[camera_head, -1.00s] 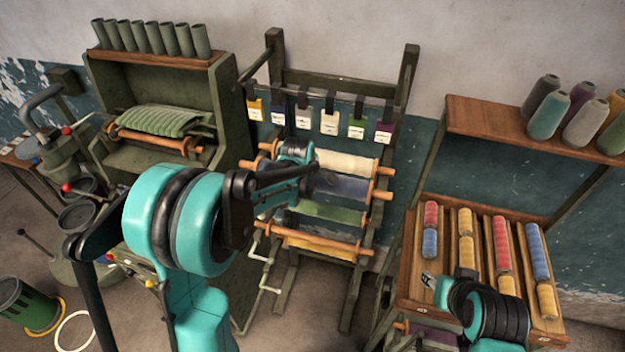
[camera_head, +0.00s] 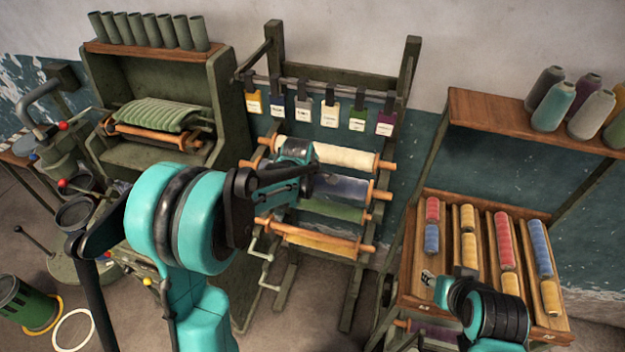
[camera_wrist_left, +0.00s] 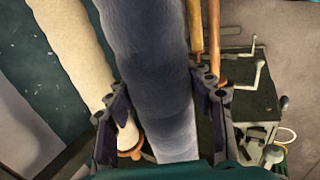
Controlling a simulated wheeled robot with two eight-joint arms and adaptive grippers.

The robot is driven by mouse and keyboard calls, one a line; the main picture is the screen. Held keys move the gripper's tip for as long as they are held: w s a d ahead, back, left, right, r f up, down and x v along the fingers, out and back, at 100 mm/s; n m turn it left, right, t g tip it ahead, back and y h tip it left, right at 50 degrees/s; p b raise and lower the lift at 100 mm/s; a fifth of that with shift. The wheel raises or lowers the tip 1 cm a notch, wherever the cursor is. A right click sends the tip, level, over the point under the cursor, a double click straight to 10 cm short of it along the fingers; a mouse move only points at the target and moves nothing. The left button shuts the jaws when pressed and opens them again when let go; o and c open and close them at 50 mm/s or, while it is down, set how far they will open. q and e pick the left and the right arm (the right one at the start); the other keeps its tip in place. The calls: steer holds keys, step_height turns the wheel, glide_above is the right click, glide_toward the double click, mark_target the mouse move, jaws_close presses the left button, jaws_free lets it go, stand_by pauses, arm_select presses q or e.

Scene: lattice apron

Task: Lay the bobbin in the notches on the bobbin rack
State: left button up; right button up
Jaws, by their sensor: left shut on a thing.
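A dark blue bobbin (camera_head: 346,188) with a wooden end lies across the bobbin rack (camera_head: 355,292), between a cream roll (camera_head: 345,156) and a green roll (camera_head: 337,211). My left gripper (camera_head: 305,183) is shut on the blue bobbin near its left part. In the left wrist view the bobbin (camera_wrist_left: 150,60) runs between both fingers of the gripper (camera_wrist_left: 165,108). Whether its ends rest in the notches cannot be told; the gripper hides the left end. My right gripper (camera_head: 428,278) is small in view, at the left edge of the spool tray; its opening is unclear.
An orange-yellow roll (camera_head: 315,241) is low on the rack. Coloured tags (camera_head: 330,115) hang above the rolls. A wooden spool tray (camera_head: 480,295) stands to the right, below a shelf (camera_head: 520,122) of cones. A green cabinet (camera_head: 232,130) with cranks stands close on the left.

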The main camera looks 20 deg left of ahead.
arm_select(q)
steer(key=shift+f, duration=0.1)
stand_by(0.4)
steer(key=shift+f+b, duration=0.35)
steer(key=shift+b, duration=0.2)
steer(key=shift+f, duration=0.15)
stand_by(0.4)
steer(key=o, duration=1.7)
steer(key=v, duration=1.2)
